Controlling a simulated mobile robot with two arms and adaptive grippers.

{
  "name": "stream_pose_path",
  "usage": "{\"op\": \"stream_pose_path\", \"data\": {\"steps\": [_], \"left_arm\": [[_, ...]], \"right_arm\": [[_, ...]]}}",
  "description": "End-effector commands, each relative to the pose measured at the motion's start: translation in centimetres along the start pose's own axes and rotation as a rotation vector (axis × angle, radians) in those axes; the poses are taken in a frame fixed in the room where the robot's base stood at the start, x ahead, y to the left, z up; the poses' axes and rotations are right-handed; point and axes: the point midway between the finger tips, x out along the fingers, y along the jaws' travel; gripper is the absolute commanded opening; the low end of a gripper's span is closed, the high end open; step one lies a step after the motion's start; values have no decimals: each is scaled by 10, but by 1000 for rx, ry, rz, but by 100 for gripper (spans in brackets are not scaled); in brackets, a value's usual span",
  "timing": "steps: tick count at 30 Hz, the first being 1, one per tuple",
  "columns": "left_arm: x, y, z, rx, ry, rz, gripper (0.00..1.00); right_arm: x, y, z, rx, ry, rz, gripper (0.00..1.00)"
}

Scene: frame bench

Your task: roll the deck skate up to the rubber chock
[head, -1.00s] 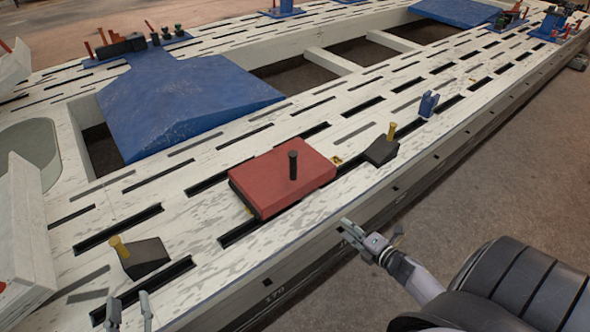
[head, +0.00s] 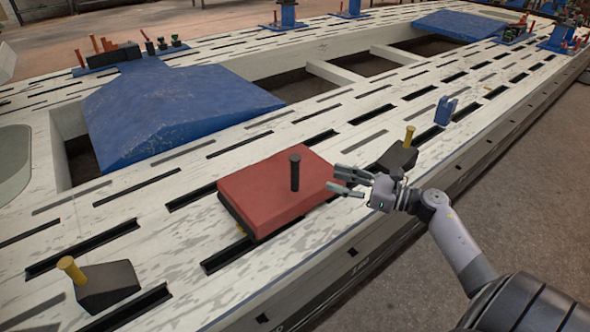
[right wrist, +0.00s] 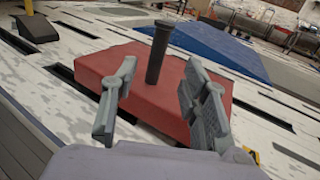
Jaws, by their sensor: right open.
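The deck skate, a flat red block (head: 270,198) with an upright black post (head: 295,172), sits on the slotted white frame. It also shows in the right wrist view (right wrist: 110,72). Two dark wedge chocks with yellow handles lie on the frame: one (head: 108,287) at lower left, one (head: 397,157) right of the skate, partly behind my gripper. I cannot tell which is the task's chock. Both stand apart from the skate. My right gripper (head: 341,180) is open and empty at the skate's right edge, its fingers pointing toward the post. My left gripper is not in view.
A blue bracket (head: 446,110) stands farther along the frame. A blue sloped panel (head: 175,112) lies behind the skate, beside open bays. Long slots cut the white surface. The deck between the skate and the lower-left chock is clear.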

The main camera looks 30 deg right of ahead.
Motion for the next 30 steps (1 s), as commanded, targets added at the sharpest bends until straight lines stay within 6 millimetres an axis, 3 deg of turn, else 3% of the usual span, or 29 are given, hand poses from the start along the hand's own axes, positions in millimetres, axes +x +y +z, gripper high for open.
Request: {"op": "stream_pose_path", "data": {"steps": [9, 15, 21, 30], "left_arm": [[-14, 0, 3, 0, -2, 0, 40], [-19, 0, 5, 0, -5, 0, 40], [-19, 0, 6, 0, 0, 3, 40], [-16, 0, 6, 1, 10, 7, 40]], "right_arm": [[72, 0, 0, -2, -4, 0, 41], [107, 0, 0, 2, -4, -1, 41], [124, 0, 0, 2, -2, -2, 41], [126, 0, 0, 3, 0, -2, 41]]}}
